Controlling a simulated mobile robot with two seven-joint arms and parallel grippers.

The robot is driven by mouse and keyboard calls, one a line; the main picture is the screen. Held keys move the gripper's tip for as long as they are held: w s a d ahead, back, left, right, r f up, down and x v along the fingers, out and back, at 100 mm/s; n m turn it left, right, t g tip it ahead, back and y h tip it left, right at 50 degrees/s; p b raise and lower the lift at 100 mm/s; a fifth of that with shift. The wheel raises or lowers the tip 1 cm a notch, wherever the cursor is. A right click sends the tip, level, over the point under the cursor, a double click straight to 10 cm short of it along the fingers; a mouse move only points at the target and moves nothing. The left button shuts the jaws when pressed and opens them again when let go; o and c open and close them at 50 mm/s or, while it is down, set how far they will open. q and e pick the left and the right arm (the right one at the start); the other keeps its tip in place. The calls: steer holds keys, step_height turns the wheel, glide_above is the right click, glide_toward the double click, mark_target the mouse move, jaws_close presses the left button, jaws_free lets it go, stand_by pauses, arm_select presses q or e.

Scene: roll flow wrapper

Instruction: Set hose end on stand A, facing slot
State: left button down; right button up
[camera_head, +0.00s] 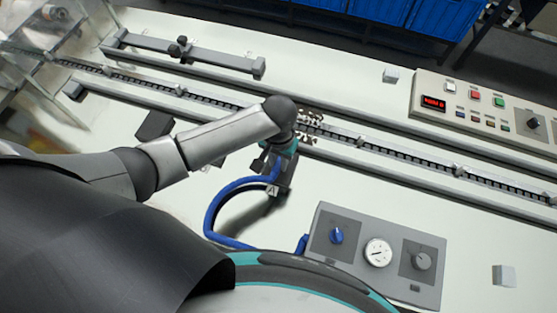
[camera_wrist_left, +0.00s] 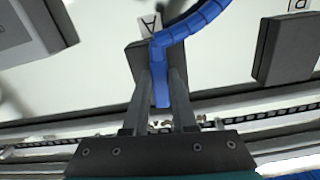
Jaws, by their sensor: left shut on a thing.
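The blue hose (camera_head: 212,210) curves from the control box up to my left gripper (camera_head: 275,160). In the left wrist view, the two fingers of my left gripper (camera_wrist_left: 160,110) are shut on the hose end (camera_wrist_left: 160,85), one on each side. Stand A, a dark block (camera_wrist_left: 138,58) with a white "A" label, is right at the hose end and partly hidden by it; its label (camera_head: 272,190) shows in the head view. I cannot tell whether the hose end touches the stand. The slot cannot be made out. My right gripper is not in view.
The control box (camera_head: 330,215) with gauge and knobs stands at the front. A chain conveyor (camera_head: 380,148) runs behind the gripper. Another dark stand (camera_wrist_left: 287,48) is at the right of the left wrist view. A button panel (camera_head: 470,100) stands at the back right.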

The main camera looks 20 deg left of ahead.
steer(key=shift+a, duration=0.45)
arm_select(q)
steer(key=shift+f, duration=0.4)
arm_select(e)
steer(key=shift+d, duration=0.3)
arm_select(q)
steer(key=c, duration=0.6)
jaws_free()
steer(key=shift+c, duration=0.2)
step_height(320, 180, up, 15)
steer(key=p, duration=0.3)
steer(key=shift+r, duration=0.15)
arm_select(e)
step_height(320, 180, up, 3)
